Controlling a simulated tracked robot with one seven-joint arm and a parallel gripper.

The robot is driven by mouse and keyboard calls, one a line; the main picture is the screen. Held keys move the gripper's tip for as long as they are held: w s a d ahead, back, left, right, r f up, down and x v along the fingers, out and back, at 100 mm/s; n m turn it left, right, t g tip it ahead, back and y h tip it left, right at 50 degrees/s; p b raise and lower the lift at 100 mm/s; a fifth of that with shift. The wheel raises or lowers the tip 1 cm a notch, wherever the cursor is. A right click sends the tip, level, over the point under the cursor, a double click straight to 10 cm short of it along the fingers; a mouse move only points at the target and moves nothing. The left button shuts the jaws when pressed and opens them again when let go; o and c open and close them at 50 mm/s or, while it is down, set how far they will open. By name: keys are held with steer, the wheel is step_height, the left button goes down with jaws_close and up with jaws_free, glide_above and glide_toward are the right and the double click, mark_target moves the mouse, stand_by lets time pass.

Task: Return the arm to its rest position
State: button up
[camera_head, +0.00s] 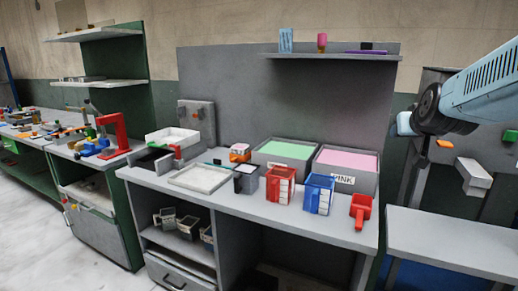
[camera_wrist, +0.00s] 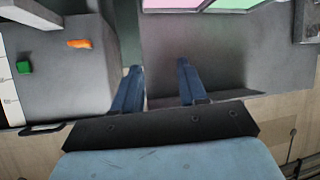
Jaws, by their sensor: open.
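My gripper (camera_wrist: 158,68) shows in the wrist view with its two blue fingers apart and nothing between them. Beyond the fingers are a grey panel and the pink and green trays at the top edge. In the head view my light blue arm (camera_head: 485,85) reaches in from the right, raised above the bench's right end. The fingers cannot be made out in that view.
The grey bench (camera_head: 310,222) carries a green tray (camera_head: 286,151), a pink tray (camera_head: 347,163), a red box (camera_head: 280,186), a blue box (camera_head: 318,193) and a red scoop (camera_head: 361,210). A shelf (camera_head: 335,56) hangs above. A lower grey table (camera_head: 455,240) at right is bare.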

steer(key=s+a+f+n+g+y, duration=0.1)
steer(key=s+a+f+g, duration=0.2)
steer(key=s+a, duration=0.5)
steer(key=s+a+f+n+g+y, duration=0.1)
steer(key=s+a+f+g+y, duration=0.1)
steer(key=s+a, duration=0.6)
steer(key=s+f+g, duration=0.1)
steer(key=s+f, duration=0.1)
steer(key=s, duration=0.1)
steer(key=shift+g, duration=0.3)
steer(key=shift+s, duration=0.1)
